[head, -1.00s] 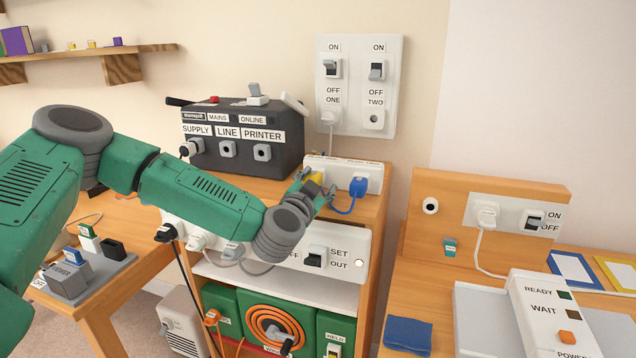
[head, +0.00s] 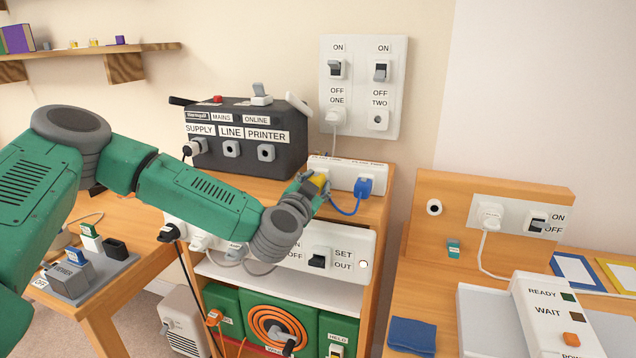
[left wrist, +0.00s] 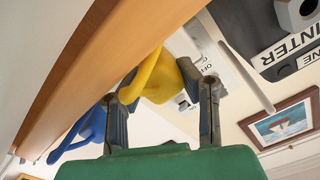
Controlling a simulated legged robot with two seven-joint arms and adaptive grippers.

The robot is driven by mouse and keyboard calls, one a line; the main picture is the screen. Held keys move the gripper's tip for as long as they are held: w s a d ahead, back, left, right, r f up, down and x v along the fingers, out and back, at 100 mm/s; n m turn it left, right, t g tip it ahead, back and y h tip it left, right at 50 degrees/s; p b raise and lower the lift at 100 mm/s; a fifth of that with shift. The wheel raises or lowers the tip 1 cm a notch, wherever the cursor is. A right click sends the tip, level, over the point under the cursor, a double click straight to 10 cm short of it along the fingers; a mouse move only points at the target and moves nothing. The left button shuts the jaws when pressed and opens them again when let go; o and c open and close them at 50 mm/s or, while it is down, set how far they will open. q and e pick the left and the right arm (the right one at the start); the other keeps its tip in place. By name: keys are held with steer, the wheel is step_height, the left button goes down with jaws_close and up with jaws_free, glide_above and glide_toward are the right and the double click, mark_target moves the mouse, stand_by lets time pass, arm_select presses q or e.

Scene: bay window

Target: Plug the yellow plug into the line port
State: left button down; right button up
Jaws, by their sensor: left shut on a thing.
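The yellow plug (head: 319,181) is at the white socket strip (head: 340,173) on the wooden shelf, beside the blue plug (head: 364,187). My left gripper (head: 317,186) is shut on the yellow plug. In the left wrist view the yellow plug (left wrist: 165,78) with its thick yellow lead sits between the two fingers (left wrist: 158,98). I cannot tell whether its pins are still in the strip. The line port (head: 231,149) is an empty grey socket under the LINE label on the black box (head: 247,116). My right gripper is not in view.
A dark plug (head: 191,149) is in the supply port, left of the line port. The printer port (head: 266,153) to its right is empty. A white switch panel (head: 335,252) lies below my forearm. A wall panel (head: 363,120) with two switches hangs behind.

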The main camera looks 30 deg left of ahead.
arm_select(q)
steer(key=shift+s+f, duration=0.25)
steer(key=shift+f, duration=0.2)
steer(key=shift+s+d, duration=0.15)
steer(key=shift+s, duration=0.1)
steer(key=shift+p, duration=0.3)
steer(key=shift+s+r, duration=0.1)
steer(key=shift+s, duration=0.1)
steer(key=shift+s, duration=0.15)
steer(key=shift+s+p, duration=0.35)
steer(key=shift+p, duration=0.1)
steer(key=shift+s+d+r, duration=0.2)
steer(key=shift+s, duration=0.2)
steer(key=shift+r+p, duration=0.1)
steer(key=shift+p, duration=0.2)
